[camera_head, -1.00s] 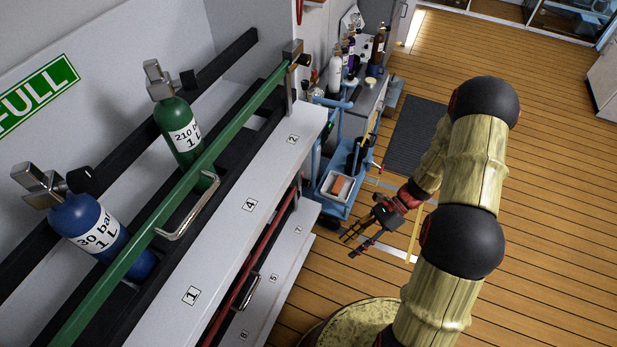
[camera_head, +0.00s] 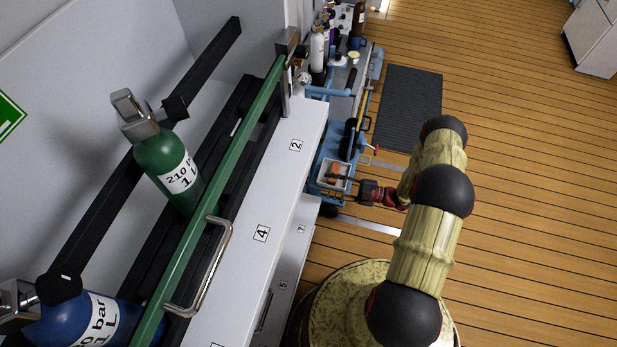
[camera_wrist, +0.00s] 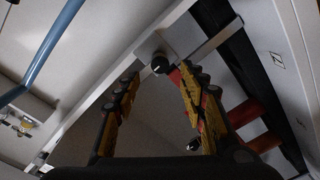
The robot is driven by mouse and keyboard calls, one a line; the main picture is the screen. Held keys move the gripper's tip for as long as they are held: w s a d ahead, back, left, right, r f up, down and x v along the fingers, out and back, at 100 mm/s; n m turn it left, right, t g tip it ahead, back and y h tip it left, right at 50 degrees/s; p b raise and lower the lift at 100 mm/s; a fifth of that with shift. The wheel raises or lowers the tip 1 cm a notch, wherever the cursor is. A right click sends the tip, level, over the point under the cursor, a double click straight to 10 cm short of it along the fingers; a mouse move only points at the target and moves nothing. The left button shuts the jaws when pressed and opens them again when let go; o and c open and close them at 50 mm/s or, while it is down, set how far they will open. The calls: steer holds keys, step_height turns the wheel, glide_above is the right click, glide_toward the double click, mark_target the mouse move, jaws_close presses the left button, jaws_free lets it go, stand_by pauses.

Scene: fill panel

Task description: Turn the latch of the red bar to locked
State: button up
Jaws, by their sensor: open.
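My gripper (camera_head: 330,194) is low beside the front of the lower rack in the head view. In the wrist view my gripper (camera_wrist: 160,74) is open and empty, its two fingers spread apart. A round black latch knob (camera_wrist: 160,63) with a short white mark shows just beyond and between the fingertips, on a metal bracket. I see no contact with it. A piece of the red bar (camera_wrist: 175,76) shows next to the knob, largely hidden by the right finger. In the head view the red bar and its latch are hidden below the numbered shelf.
The green bar (camera_head: 203,210) with a metal handle crosses the upper rack, before a green cylinder (camera_head: 172,165) and a blue cylinder (camera_head: 85,325). A blue cart (camera_head: 325,172) with a white tray stands close to my gripper. Open wooden floor lies to the right.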

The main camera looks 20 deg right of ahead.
steer(key=b+x, duration=0.1)
steer(key=x, duration=0.7)
steer(key=shift+m+b, duration=0.35)
steer(key=shift+m, duration=0.05)
steer(key=shift+c, duration=0.5)
jaws_close()
